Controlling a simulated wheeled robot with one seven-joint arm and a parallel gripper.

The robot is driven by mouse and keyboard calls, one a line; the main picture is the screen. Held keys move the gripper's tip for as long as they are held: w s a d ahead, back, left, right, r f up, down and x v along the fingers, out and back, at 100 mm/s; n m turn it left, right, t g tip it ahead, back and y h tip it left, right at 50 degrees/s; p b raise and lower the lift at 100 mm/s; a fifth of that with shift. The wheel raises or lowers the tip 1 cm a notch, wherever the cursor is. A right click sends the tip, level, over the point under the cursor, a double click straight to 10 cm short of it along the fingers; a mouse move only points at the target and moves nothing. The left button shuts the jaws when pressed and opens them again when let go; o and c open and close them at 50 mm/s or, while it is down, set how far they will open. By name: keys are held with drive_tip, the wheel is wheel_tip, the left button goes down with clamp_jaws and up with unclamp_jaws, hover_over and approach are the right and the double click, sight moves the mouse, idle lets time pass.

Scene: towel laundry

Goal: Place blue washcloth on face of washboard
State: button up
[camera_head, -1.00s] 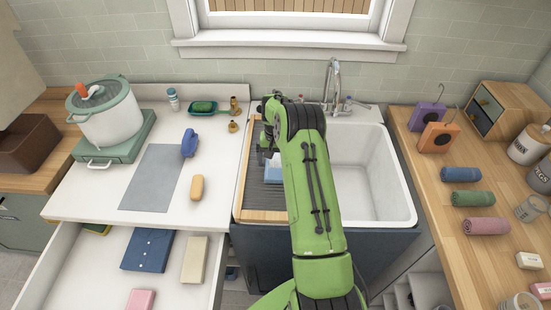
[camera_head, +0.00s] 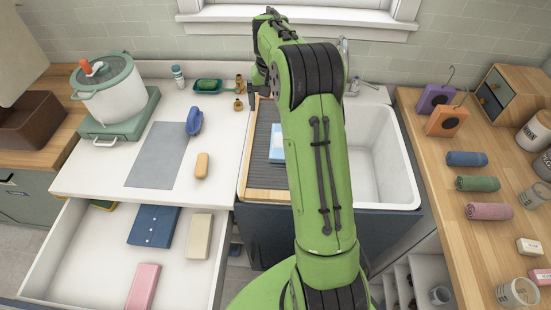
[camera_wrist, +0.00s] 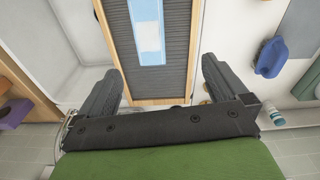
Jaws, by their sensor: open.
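A light blue washcloth (camera_wrist: 150,50) with a white patch lies flat on the dark ridged face of the washboard (camera_wrist: 185,50) in the wrist view. In the head view the cloth (camera_head: 277,150) shows on the washboard (camera_head: 258,140), partly hidden behind my arm. The wood-framed washboard rests over the left part of the sink. My gripper (camera_wrist: 158,75) is open and empty, its fingers spread wide above the washboard and apart from the cloth. In the head view its end is mostly hidden behind my arm.
The white sink basin (camera_head: 392,165) is empty. A blue brush (camera_head: 194,121) and a tan bar (camera_head: 202,165) lie on the left counter. An open drawer (camera_head: 85,250) holds folded cloths. Rolled towels, including a blue one (camera_head: 467,159), lie on the right wooden counter.

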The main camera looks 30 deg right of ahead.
drive_tip(key=s+a+r+n+t, duration=0.3)
drive_tip(key=s+a+r+n, duration=0.1)
drive_tip(key=s+a+r, duration=1)
drive_tip(key=s+a+f+n+t, duration=0.1)
drive_tip(key=s+a+f, duration=0.1)
drive_tip(key=s, duration=0.5)
drive_tip(key=s+a+f+n+t, duration=0.1)
drive_tip(key=s+a+f, duration=0.1)
drive_tip(key=s, duration=0.6)
drive_tip(key=shift+s+a+f+y, duration=0.25)
drive_tip(key=shift+a+f+y, duration=0.05)
drive_tip(key=shift+a, duration=0.25)
